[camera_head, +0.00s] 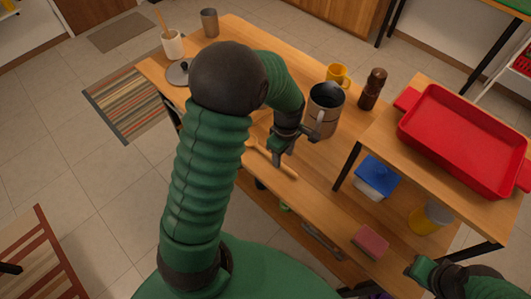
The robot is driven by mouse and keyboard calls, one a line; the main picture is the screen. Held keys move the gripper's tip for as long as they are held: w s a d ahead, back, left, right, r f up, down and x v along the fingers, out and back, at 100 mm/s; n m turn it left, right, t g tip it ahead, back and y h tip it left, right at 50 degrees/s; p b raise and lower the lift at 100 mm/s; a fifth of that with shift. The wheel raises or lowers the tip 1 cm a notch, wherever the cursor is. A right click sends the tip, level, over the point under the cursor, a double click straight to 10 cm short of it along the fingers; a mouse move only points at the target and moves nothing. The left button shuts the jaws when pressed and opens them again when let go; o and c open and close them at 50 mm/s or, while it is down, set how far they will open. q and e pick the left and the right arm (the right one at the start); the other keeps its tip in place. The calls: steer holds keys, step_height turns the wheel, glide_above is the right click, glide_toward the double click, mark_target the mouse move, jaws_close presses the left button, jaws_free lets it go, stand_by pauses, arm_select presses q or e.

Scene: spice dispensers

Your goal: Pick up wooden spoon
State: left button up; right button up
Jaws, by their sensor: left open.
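A long light-wood utensil (285,171), perhaps the wooden spoon, lies on the wooden table (330,163); part of it is hidden by my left arm. My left gripper (285,153) is open and points down just above and beside it. I cannot tell whether the fingers touch it. A thin wooden handle (160,18) also stands up from a white cup (172,44) at the table's far left end; its lower end is hidden. My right gripper (424,268) is at the bottom right, away from the utensil; its jaws are unclear.
A red tray (468,138) sits on a raised shelf at right. A grey lid (179,73) and metal cup (209,22) are far left.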

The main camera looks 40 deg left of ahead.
mark_target(282, 164)
arm_select(q)
steer(key=f, duration=0.1)
steer(key=d+f, duration=0.1)
steer(key=f, duration=0.1)
steer(key=shift+d, duration=0.2)
steer(key=shift+a+f, duration=1)
steer(key=shift+a, duration=0.4)
steer(key=shift+c, duration=1.7)
steer(key=shift+d+r, duration=0.1)
steer(key=shift+d, duration=0.45)
steer(key=c, duration=0.5)
steer(key=shift+w+d, duration=0.1)
steer(key=shift+d, duration=0.15)
jaws_close()
steer(key=shift+a+r, duration=0.1)
arm_select(e)
steer(key=shift+d+f, duration=0.25)
